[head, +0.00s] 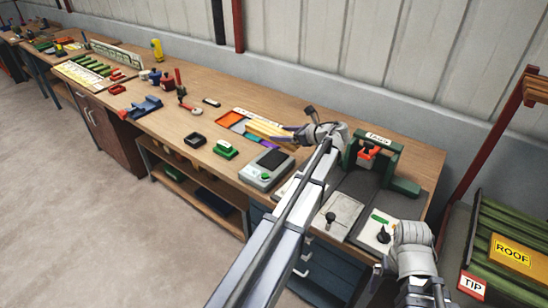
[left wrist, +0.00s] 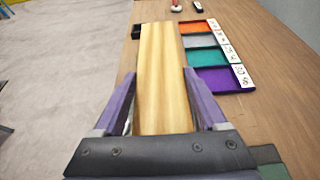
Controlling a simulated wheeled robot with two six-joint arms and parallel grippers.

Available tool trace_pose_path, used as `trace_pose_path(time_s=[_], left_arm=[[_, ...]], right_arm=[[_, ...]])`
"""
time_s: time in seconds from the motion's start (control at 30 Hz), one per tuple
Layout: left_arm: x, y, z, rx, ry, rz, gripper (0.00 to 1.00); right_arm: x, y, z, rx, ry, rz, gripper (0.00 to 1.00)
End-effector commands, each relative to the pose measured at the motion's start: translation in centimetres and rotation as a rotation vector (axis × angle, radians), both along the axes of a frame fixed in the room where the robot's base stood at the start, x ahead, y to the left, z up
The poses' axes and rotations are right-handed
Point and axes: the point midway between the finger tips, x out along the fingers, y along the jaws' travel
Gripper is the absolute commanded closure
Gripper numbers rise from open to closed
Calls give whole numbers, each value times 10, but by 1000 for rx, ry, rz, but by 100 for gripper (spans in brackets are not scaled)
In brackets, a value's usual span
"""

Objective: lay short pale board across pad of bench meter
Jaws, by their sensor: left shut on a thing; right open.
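The short pale board (head: 270,131) is a yellowish wooden piece held above the bench. My left gripper (head: 288,135) is shut on it. In the left wrist view the board (left wrist: 163,70) lies lengthwise between the two purple fingers (left wrist: 166,105) and points away from the camera. The bench meter (head: 258,176) is a pale grey box with a dark pad (head: 272,158) on top, standing below and left of my left gripper. The board is apart from the pad, towards the back of the bench. My right gripper (head: 408,283) is open at the bench's right end; its fingertips are hard to make out.
A tray with orange, grey, teal and purple compartments (left wrist: 205,55) lies under and beside the board. A green block (head: 225,149) and a black tray (head: 193,139) stand left of the meter. A green frame (head: 404,160) with a sign stands at the right.

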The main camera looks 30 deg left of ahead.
Motion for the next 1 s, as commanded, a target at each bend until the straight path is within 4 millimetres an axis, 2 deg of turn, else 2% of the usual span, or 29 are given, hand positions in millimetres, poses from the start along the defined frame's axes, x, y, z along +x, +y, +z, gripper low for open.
trace_pose_path(time_s=[0.17,0.5,0.8,1.0], left_arm=[[1,0,-11,1,0,2,97],[1,1,-60,1,-1,4,97],[0,1,-66,1,-1,4,97],[0,1,-87,1,-1,4,97]], right_arm=[[0,0,-11,0,0,0,0],[0,0,-60,0,0,0,0],[0,0,-66,0,0,0,0],[0,0,-87,0,0,0,0]])
